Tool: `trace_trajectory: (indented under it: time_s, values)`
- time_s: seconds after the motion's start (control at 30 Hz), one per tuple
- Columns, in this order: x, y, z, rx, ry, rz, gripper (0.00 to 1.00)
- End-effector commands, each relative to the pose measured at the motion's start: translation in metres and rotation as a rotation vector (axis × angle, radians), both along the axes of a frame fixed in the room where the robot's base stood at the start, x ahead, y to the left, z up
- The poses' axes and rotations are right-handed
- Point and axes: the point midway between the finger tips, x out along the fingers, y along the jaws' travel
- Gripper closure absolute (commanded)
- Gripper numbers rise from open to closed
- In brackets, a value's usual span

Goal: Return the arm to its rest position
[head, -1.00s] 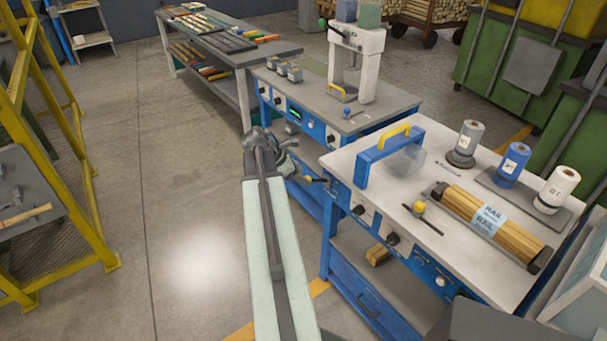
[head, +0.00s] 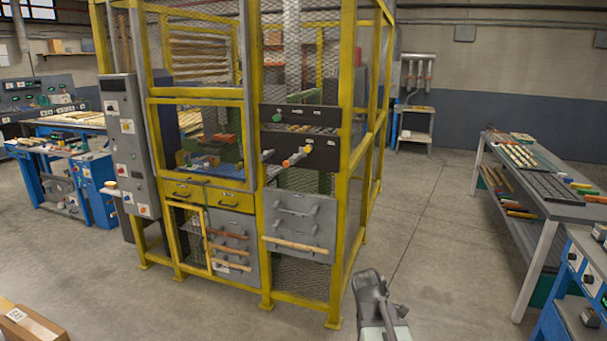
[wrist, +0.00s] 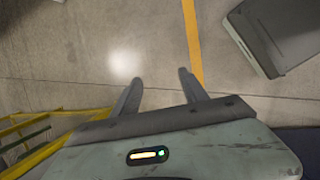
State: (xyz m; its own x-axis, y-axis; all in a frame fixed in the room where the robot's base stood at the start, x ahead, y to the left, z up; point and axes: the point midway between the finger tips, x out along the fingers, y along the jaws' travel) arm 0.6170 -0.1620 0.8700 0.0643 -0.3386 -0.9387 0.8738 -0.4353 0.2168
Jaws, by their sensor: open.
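My gripper (wrist: 160,92) is open and empty in the wrist view, its two dark fingers apart over bare concrete floor. In the head view the end of my arm (head: 372,300) shows at the bottom, right of the middle, low in front of the yellow cage. The fingertips cannot be made out there. Nothing is held.
A yellow mesh cage (head: 348,240) stands just left of the arm's end. A grey table (head: 560,208) with turned pieces is on the right, and a blue-framed bench (head: 575,322) at lower right. A cardboard box (head: 30,325) is at lower left. Floor between cage and table is clear.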

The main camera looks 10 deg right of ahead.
Motion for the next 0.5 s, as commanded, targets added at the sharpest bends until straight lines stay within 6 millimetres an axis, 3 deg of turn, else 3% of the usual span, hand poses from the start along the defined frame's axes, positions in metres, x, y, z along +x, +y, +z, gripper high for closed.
trace_trajectory:
  time_s: [0.03, 0.1, 0.2, 0.4, 0.5]
  values:
    - [-0.002, 0.041, 0.001, 0.049, -0.025, -0.042, 0.48]
    - [-0.010, 0.094, -0.002, 0.138, -0.058, -0.168, 0.48]
    - [-0.026, 0.141, -0.006, 0.255, -0.086, -0.439, 0.48]
    - [-0.042, 0.165, -0.009, 0.354, -0.104, -0.919, 0.48]
    - [-0.043, 0.165, -0.009, 0.350, -0.118, -1.032, 0.48]
